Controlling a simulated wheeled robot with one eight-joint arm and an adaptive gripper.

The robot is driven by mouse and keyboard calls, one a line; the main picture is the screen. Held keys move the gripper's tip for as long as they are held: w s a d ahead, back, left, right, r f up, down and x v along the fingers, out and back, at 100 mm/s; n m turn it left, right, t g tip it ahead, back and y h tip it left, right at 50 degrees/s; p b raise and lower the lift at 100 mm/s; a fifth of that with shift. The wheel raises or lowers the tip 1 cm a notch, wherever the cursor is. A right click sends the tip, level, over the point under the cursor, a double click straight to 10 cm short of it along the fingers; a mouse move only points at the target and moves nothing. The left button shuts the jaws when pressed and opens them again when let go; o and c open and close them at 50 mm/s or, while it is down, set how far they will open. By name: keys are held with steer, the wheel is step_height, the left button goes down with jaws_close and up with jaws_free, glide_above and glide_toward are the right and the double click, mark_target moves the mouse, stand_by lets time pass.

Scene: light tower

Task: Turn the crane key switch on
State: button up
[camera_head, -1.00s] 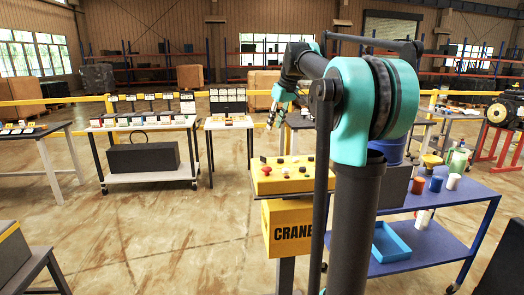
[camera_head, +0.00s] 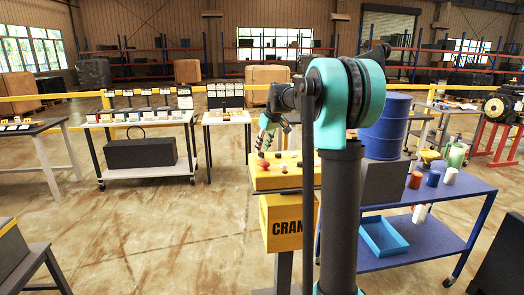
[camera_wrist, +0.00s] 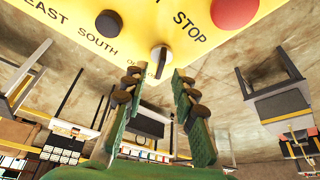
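The yellow crane control box (camera_head: 285,178) stands on a post with a CRANE sign (camera_head: 287,222) below it. In the wrist view its yellow panel (camera_wrist: 120,22) fills the top. The key switch (camera_wrist: 158,56), a pale round base with a dark key, sits between the STOP and SOUTH labels. The key points down in the picture, and a label beside it is partly hidden. My gripper (camera_wrist: 156,76) is open, its two green fingers on either side of the key, apparently not touching it. In the head view my gripper (camera_head: 264,145) is above the panel's far left part.
A red button (camera_wrist: 233,10) lies right of the key and a black button (camera_wrist: 109,23) left of it. A blue cart (camera_head: 440,190) with cups and a blue tray (camera_head: 385,237) stands right of the box. A white table (camera_head: 150,182) stands behind to the left.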

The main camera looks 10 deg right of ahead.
steer(key=shift+x, duration=1.1)
jaws_close()
